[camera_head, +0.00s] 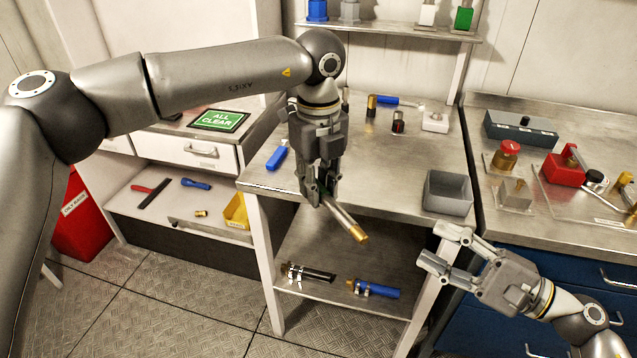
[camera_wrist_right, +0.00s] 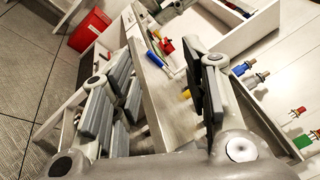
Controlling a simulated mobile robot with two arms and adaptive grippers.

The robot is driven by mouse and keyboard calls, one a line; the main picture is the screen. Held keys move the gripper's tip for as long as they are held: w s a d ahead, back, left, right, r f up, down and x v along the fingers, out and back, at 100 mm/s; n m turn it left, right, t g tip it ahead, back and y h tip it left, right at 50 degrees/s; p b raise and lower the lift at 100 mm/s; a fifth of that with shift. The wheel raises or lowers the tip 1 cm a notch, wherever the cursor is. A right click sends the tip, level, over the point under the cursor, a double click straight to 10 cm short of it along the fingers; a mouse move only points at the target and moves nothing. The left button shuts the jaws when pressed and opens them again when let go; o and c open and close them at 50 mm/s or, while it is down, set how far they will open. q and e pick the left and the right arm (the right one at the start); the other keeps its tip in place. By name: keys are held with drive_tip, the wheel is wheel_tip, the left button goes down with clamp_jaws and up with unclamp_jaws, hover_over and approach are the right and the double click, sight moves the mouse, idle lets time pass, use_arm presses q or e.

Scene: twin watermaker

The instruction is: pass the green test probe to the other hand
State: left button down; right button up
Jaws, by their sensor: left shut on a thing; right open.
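The test probe (camera_head: 343,217) is a silver shaft with a brass tip, tilted down to the right in the head view. My left gripper (camera_head: 318,192) is shut on its upper end, in front of the middle bench's front edge. The fingers hide most of the handle, with little green showing. My right gripper (camera_head: 438,248) is open and empty, lower and to the right of the probe tip, clearly apart from it. In the right wrist view its fingers stand apart.
A grey open bin (camera_head: 448,193) stands on the bench's front right corner. A blue item (camera_head: 277,157) lies at the bench's left edge. The lower shelf (camera_head: 335,255) holds a black and a blue cylinder. A red valve block (camera_head: 563,168) is on the right bench.

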drive_tip(key=w+d+f+m+t+h, duration=0.3)
drive_tip(key=w+d+f+m+h, duration=0.15)
drive_tip(key=f+m, duration=0.65)
drive_tip(key=w+d+f+m+t+h, duration=0.35)
drive_tip(key=d+f+m, duration=0.35)
drive_tip(key=m, duration=0.6)
drive_tip(key=s+d+f+m+g+h, duration=0.2)
drive_tip(key=s+f+m+h, duration=0.15)
drive_tip(key=f+m, duration=0.55)
drive_tip(key=s+d+f+m+g+h, duration=0.1)
drive_tip(key=s+f+m+h, duration=0.4)
drive_tip(key=f, duration=0.9)
drive_tip(key=s+a+f+m+g, duration=0.2)
drive_tip(key=s+f+m+g, duration=0.4)
drive_tip(key=s+f+m, duration=0.75)
drive_tip(key=s+a+f+m+g, duration=0.3)
drive_tip(key=s+f, duration=0.3)
drive_tip(key=s, duration=0.5)
drive_tip(key=s+a+f+m+g, duration=0.3)
drive_tip(key=s+f, duration=0.3)
drive_tip(key=s, duration=0.6)
drive_tip(key=shift+s+m, duration=0.25)
drive_tip(key=shift+m, duration=0.2)
